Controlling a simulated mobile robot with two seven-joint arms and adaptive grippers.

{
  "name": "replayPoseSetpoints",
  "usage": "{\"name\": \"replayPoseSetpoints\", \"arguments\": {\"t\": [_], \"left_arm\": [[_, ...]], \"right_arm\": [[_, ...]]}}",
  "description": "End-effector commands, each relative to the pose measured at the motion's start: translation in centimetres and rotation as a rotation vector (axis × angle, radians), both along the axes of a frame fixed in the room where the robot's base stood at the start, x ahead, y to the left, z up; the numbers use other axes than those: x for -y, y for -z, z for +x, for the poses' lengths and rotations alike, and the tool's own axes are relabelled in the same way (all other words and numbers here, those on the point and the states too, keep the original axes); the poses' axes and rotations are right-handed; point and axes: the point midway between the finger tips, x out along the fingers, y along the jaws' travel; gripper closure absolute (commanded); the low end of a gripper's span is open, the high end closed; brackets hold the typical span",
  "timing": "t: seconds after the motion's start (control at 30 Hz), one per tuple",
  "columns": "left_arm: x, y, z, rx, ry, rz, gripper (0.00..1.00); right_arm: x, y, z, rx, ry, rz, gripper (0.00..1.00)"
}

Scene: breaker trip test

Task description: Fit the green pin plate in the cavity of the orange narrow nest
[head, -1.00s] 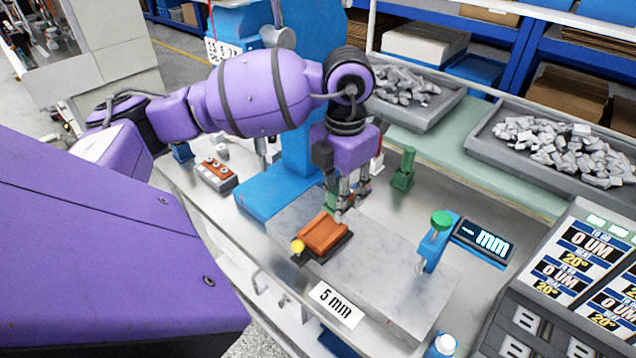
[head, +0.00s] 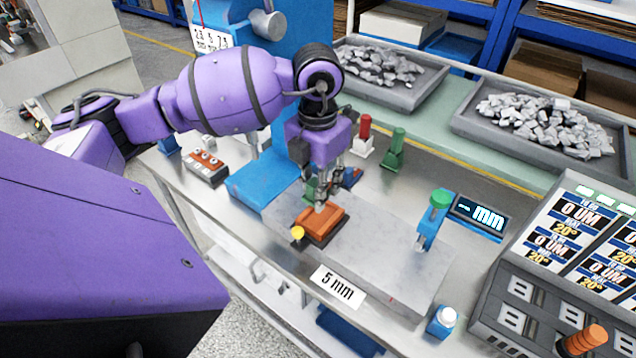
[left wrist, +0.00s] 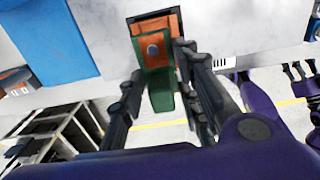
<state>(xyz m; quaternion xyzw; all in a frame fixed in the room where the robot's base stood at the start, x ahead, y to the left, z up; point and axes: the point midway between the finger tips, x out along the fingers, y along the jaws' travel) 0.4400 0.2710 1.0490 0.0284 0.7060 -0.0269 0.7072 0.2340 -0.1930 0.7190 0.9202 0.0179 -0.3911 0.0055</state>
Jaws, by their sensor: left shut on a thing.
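The orange narrow nest (head: 318,226) sits on a dark base on the grey stone slab, with a yellow knob at its front left corner. My left gripper (head: 321,203) is at the nest's back edge, its fingers pointing down, shut on the green pin plate. In the left wrist view the green pin plate (left wrist: 161,98) extends from between the fingers (left wrist: 158,85) over the orange nest (left wrist: 150,28). A round grey spot shows in the overlap. I cannot tell whether plate and nest touch. Dark finger-like parts on a purple body (left wrist: 293,72), probably my right gripper, show at the right edge.
A blue gauge stand with green knob (head: 437,212) and its display (head: 480,217) stand right of the nest. Green (head: 396,152) and red-topped (head: 363,140) fixtures stand behind. A "5 mm" label (head: 338,287) is at the slab's front. The slab between nest and gauge is clear.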

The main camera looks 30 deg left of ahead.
Motion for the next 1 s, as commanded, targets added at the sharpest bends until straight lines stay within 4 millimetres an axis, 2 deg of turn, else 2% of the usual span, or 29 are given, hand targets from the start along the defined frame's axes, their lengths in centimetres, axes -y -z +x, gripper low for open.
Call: {"name": "replayPoseSetpoints", "arguments": {"t": [0.37, 0.53, 1.0], "left_arm": [[0.0, 3.6, -0.1, -0.008, 0.001, 0.001, 0.99], [0.0, 5.0, -0.1, -0.007, 0.001, 0.000, 0.99], [0.0, 5.4, 0.0, 0.000, 0.000, 0.000, 0.99]], "right_arm": [[0.2, 1.8, -1.5, -0.034, 0.004, -0.004, 0.60], [0.4, 2.3, -1.6, -0.037, 0.005, -0.008, 0.60], [0.3, 1.8, -0.7, -0.018, 0.008, -0.007, 0.60]]}}
